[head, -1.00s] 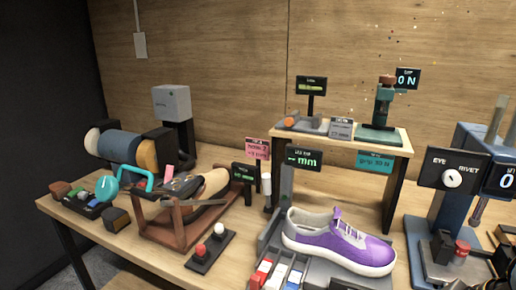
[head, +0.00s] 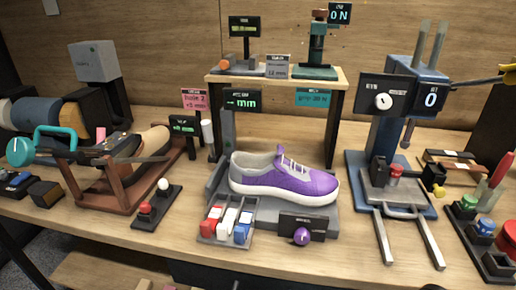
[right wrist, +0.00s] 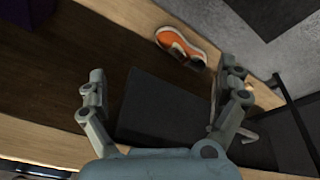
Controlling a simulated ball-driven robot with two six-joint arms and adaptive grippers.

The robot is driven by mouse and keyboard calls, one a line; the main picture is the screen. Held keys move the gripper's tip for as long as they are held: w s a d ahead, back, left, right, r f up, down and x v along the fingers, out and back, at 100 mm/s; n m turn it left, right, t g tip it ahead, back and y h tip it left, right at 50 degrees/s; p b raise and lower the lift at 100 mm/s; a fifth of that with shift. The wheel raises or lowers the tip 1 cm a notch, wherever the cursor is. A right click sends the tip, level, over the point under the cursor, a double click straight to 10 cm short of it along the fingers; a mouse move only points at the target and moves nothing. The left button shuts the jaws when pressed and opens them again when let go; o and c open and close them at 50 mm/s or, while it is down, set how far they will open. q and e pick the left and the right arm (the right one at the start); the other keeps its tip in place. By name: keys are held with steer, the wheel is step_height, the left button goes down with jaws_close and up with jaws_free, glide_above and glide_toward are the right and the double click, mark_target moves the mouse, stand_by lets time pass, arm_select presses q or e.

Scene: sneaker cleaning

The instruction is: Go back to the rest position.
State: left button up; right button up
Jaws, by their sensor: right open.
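My right gripper (right wrist: 160,100) is open and empty in the right wrist view, with its two fingers spread wide apart. Below it are a dark box-like block and, farther off, an orange sneaker (right wrist: 181,45) with a white sole. Neither is between the fingertips in contact. My left gripper is in no view. In the head view, a purple and grey sneaker (head: 284,178) rests on a grey stand in the middle of the bench. Neither gripper shows in the head view.
The wooden bench (head: 150,232) holds an eyelet press (head: 385,150) at right, a brown sneaker stand (head: 112,188) at left, a tray of red, white and blue blocks (head: 226,227), and a raised shelf (head: 275,80). The bench's front strip is mostly clear.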

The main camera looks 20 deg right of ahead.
steer(key=s+d+f+g+b, duration=0.15)
steer(key=s+f, duration=0.25)
steer(key=f, duration=0.6)
steer(key=s+f+t+b, duration=0.1)
steer(key=s+f+b, duration=0.25)
steer(key=f, duration=0.65)
steer(key=s+f+g+b, duration=0.1)
steer(key=s+f+b, duration=0.1)
steer(key=s+f, duration=0.9)
steer(key=s, duration=0.2)
steer(key=shift+s, duration=0.35)
steer(key=shift+d+g, duration=0.1)
steer(key=shift+g, duration=0.15)
